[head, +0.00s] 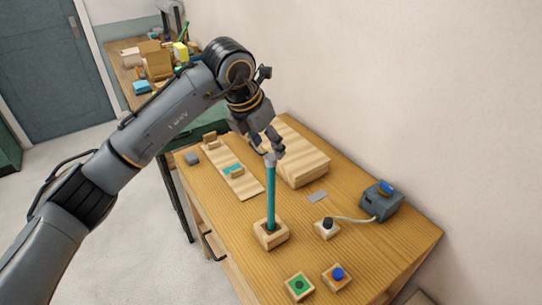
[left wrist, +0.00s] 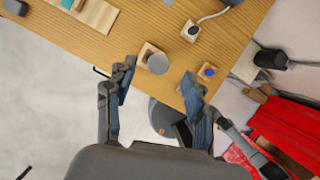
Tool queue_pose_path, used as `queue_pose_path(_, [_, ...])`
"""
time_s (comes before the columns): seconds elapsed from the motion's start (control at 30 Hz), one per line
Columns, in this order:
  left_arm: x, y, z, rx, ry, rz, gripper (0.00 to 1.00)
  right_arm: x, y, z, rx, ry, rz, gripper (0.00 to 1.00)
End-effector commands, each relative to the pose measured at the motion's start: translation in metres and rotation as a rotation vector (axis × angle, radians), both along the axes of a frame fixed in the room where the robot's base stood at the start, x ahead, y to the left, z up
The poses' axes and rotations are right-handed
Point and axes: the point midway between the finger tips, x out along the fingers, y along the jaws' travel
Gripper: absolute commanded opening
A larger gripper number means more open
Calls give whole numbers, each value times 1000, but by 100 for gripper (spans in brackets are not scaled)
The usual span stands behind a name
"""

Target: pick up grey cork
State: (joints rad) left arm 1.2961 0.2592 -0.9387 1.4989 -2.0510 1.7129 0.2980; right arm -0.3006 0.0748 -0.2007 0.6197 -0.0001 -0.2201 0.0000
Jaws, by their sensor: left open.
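The grey cork (head: 270,159) caps a teal glass rod (head: 270,195), which stands upright in a wooden block (head: 270,234) on the table. My left gripper (head: 272,148) is open right at the top of the rod, just above the cork. In the left wrist view the cork (left wrist: 157,64) is a round grey disc seen from above, covering most of the rod and part of the block. There my left gripper's fingers (left wrist: 158,74) spread to either side, with the cork near the gap between the tips. My right gripper is not in view.
A thick wooden board (head: 300,160) lies behind the rod. A black-knobbed block (head: 327,228) is cabled to a grey box (head: 381,203) at right. Green-topped (head: 299,288) and blue-topped (head: 337,277) blocks sit in front. A flat wooden strip (head: 230,172) lies at left.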

Motion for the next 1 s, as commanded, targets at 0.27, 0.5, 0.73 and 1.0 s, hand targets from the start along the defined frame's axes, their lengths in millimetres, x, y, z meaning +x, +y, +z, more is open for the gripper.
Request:
queue_pose_path(0.27, [6, -5, -24, 0, 7, 0, 54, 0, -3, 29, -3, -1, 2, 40])
queue_pose_path(0.5, [13, -11, -49, -1, 2, -1, 54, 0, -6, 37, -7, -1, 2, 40])
queue_pose_path(0.73, [14, -11, -51, -1, 0, -1, 52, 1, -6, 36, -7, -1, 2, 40])
queue_pose_path(1.0, [14, -11, -50, -1, 1, 0, 11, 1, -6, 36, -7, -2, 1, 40])
